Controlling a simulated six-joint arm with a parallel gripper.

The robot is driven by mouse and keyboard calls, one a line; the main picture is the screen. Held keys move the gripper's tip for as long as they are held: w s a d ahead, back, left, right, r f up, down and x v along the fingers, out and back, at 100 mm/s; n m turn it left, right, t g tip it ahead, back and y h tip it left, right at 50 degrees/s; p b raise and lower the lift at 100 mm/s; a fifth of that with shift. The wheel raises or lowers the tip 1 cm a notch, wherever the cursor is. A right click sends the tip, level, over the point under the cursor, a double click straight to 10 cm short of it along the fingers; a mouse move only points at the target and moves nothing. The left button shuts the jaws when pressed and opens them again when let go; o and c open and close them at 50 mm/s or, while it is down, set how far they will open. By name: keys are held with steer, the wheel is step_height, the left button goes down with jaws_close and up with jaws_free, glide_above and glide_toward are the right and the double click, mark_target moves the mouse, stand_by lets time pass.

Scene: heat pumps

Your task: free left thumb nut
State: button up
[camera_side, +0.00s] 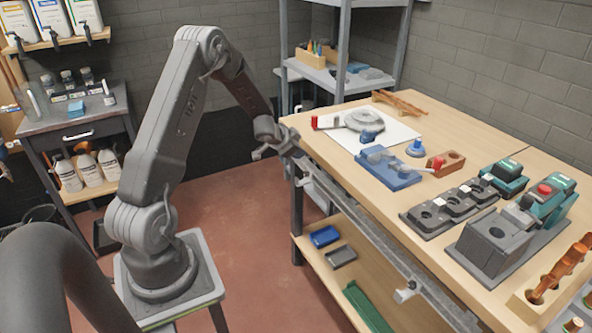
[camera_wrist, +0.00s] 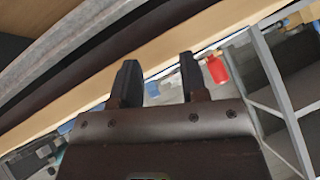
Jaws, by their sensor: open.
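My gripper (camera_side: 268,150) hangs in the air just off the left edge of the workbench (camera_side: 470,125) in the side view. In the wrist view its two dark fingers (camera_wrist: 158,75) stand apart with nothing between them.
A grey round part (camera_side: 365,120) lies on a white sheet (camera_side: 340,133) near a red-ended tool (camera_side: 315,122). Dark fixtures (camera_side: 450,208) and a teal-and-grey machine (camera_side: 550,200) fill the right of the bench. The wrist view shows a red object (camera_wrist: 217,69) near the right finger.

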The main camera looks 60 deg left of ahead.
glide_toward(305, 173)
step_height(305, 173, down, 3)
steer(key=w, duration=0.2)
steer(key=shift+a+r+x, duration=0.1)
steer(key=shift+a+x, duration=0.05)
steer(key=shift+x, duration=0.8)
steer(key=shift+a+r+x, duration=0.1)
steer(key=shift+a+x, duration=0.05)
steer(key=shift+x, duration=0.8)
steer(key=shift+a+r+x, duration=0.15)
steer(key=shift+x, duration=0.8)
steer(key=shift+w, duration=0.2)
steer(key=shift+c, duration=0.4)
steer(key=c, duration=0.6)
